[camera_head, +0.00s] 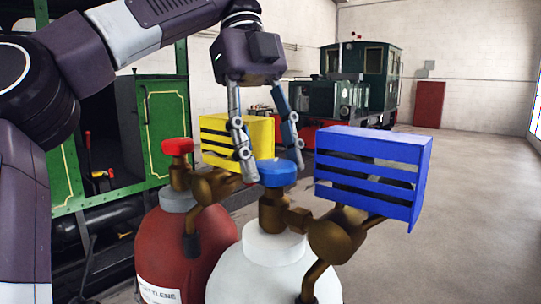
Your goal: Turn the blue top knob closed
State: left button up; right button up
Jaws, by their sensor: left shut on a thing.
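The blue top knob (277,173) sits on the brass valve (272,212) of the white gas cylinder (262,268). My left gripper (274,168) points down from above and is shut on the blue knob, one finger on each side of it. The knob's front and top show between the fingertips. My right gripper is not in view.
A blue slatted box (372,171) stands right of the knob, close to the valve. A red cylinder (172,250) with a red knob (177,146) and a yellow slatted box (236,138) are on the left. A green locomotive stands behind; open floor lies right.

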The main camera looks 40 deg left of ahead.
pick_arm(q)
jog(key=shift+f, duration=0.15)
jog(key=o, duration=0.9)
jog(key=shift+d, duration=0.1)
jog(key=shift+n, duration=0.3)
